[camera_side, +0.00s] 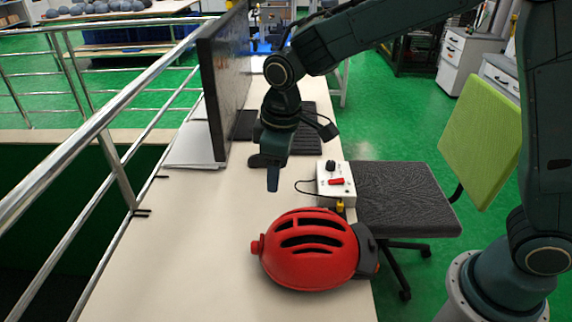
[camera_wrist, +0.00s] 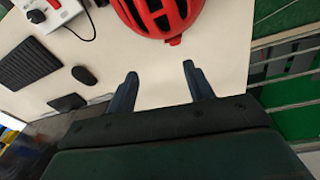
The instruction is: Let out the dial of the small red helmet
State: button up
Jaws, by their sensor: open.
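A red helmet (camera_side: 311,262) with dark vent slots lies on the desk near its right edge in the side view. A small red knob (camera_side: 256,247) sticks out at its left end, and a dark part (camera_side: 368,250) is at its right end. In the wrist view the helmet (camera_wrist: 150,14) is cut off by the top edge, and the red knob (camera_wrist: 175,41) points down toward my gripper. My gripper (camera_wrist: 158,82) is open and empty. In the side view my gripper (camera_side: 272,180) hangs above the desk, behind the helmet and clear of it.
A white control box (camera_side: 336,180) with a red switch stands behind the helmet. A monitor (camera_side: 226,80) and a keyboard (camera_side: 300,130) are farther back. A metal railing (camera_side: 120,170) runs along the left. The desk left of the helmet is bare. An office chair (camera_side: 405,195) stands at the right.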

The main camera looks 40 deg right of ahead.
jog(key=n+g, duration=0.1)
jog(key=n, duration=0.1)
send_over(255, 243)
notch_tip(255, 243, down, 8)
jog(key=shift+f, duration=0.15)
jog(key=shift+f, duration=0.15)
notch_tip(255, 243, down, 14)
jog(key=shift+r, duration=0.25)
dwell(0.3)
jog(key=c, duration=1)
